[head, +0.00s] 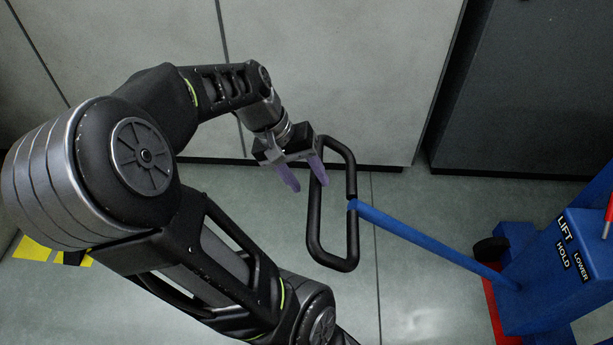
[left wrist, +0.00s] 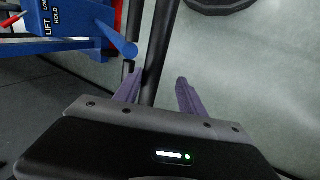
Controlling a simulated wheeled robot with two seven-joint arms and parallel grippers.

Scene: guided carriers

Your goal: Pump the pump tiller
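The pump tiller is a blue shaft (head: 430,243) ending in a black loop handle (head: 334,262), reaching up and left from a blue carrier. My left gripper (head: 303,177) is at the upper left of the loop, its two purple fingers apart and pointing down. In the head view one finger overlaps the loop's left bar. In the left wrist view a black handle bar (left wrist: 160,45) runs between the open fingers of my left gripper (left wrist: 155,88), nearer the left one; I cannot tell whether it touches. The shaft (left wrist: 122,42) shows left of it. My right gripper is out of view.
The blue carrier body (head: 553,290) stands at the right, with LIFT, HOLD and LOWER labels, a red lever (head: 609,212) and a dark wheel (head: 490,248). Grey cabinets (head: 340,70) line the back. The floor around the loop is clear. Yellow markings (head: 35,249) lie at the left.

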